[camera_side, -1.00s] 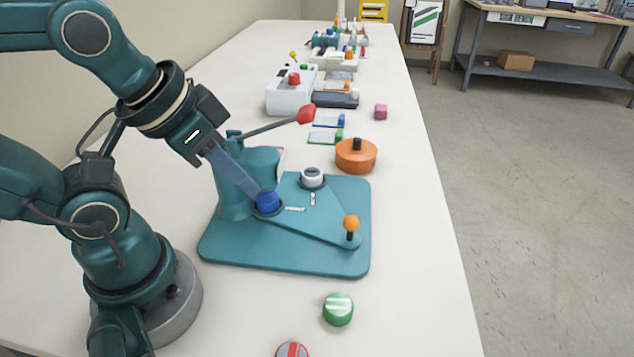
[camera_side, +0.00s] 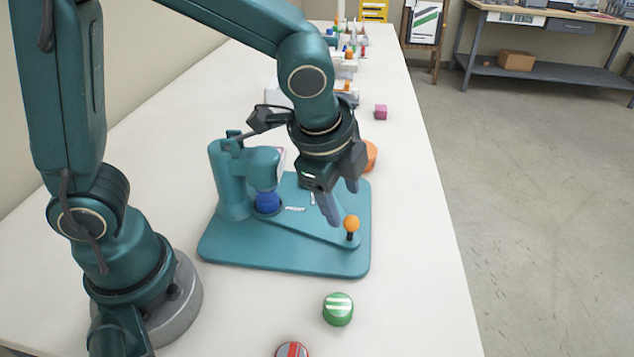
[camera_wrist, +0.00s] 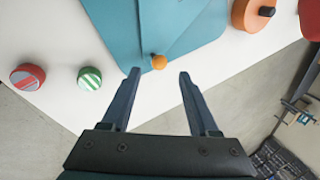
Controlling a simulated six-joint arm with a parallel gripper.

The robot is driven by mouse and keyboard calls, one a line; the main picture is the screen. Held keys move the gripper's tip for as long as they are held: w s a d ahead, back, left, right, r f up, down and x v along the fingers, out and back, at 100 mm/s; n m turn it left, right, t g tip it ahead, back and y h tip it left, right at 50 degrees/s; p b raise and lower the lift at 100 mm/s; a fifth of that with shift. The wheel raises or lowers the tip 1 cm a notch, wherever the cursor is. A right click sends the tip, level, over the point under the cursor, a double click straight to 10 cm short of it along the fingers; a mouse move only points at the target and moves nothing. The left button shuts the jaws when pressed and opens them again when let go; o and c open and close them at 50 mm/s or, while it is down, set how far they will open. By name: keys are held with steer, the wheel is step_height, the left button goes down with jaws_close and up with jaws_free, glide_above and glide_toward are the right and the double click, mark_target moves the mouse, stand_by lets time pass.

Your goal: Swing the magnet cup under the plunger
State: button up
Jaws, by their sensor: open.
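A teal press stands on a teal base plate (camera_side: 290,255). Its blue plunger (camera_side: 267,202) sits at a dark ring on the swing plate (camera_side: 305,228). An orange ball knob (camera_side: 351,223) on a short black post marks the plate's outer end; it also shows in the wrist view (camera_wrist: 159,62). My gripper (camera_side: 343,203) is open and empty just above the knob in the side view. In the wrist view, the knob lies between and just beyond my fingertips (camera_wrist: 159,72). The pale grey cup behind my gripper is hidden now.
A green-and-white round part (camera_side: 338,309) and a red-and-grey one (camera_side: 292,350) lie in front of the base plate. An orange round part (camera_side: 370,155) with a black handle (camera_wrist: 266,11) stands behind my gripper.

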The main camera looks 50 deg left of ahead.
mark_target(351, 220)
steer(key=shift+w+d+f+m, duration=0.2)
steer(key=shift+w+f+m, duration=0.1)
steer(key=shift+f, duration=0.25)
steer(key=shift+x, duration=2.3)
jaws_close()
steer(key=shift+r, duration=0.1)
